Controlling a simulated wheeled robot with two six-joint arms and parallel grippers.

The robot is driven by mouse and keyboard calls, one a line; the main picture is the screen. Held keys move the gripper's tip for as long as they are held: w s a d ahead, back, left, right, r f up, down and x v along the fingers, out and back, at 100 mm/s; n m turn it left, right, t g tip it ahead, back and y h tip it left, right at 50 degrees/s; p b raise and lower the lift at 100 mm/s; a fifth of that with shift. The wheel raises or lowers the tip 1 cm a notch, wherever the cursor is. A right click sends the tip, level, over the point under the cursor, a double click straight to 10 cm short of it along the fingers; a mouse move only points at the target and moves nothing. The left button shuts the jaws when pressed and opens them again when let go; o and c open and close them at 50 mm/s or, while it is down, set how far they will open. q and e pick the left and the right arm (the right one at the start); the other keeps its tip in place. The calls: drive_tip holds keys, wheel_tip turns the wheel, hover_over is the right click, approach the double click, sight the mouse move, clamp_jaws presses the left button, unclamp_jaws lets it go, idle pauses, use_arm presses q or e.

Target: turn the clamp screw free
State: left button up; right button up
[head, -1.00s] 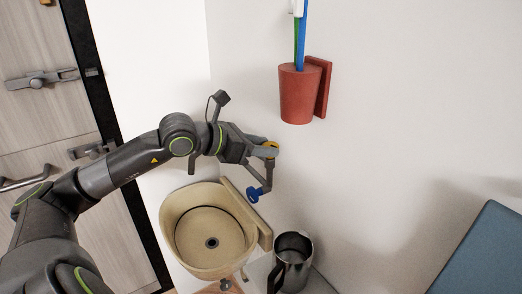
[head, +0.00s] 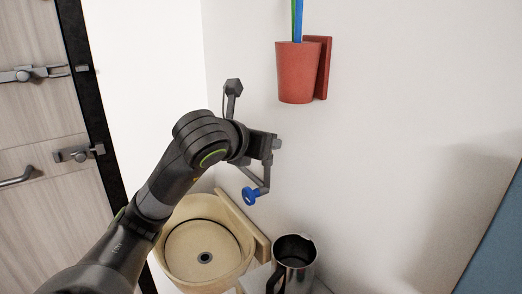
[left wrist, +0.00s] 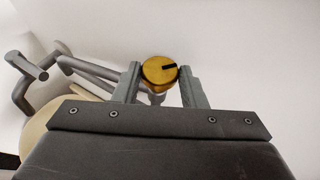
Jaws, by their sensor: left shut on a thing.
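The clamp screw's yellow round head (left wrist: 159,70), with a dark mark on its face, sits between my left gripper's fingers in the left wrist view. My left gripper (head: 274,146) is shut on it near the white wall. In the head view the head of the screw is hidden behind the gripper. A grey jointed arm (head: 265,178) hangs below the gripper and carries a blue knob (head: 251,195) at its lower end. Grey bars (left wrist: 90,72) also show at the left of the left wrist view. My right gripper is not in view.
A beige basin (head: 178,231) stands below the arm, with a steel jug (head: 295,254) to its right. A red cup (head: 297,75) with a blue and a green stick hangs on the wall above. A door with grey latches (head: 78,153) is at the left.

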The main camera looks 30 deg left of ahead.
use_arm(q)
drive_tip(key=shift+d+n+y+b, duration=0.1)
drive_tip(key=shift+n+y+b, duration=0.2)
idle(0.4)
drive_tip(key=o, duration=1)
drive_tip(key=shift+c, duration=0.2)
drive_tip(key=shift+w, duration=0.1)
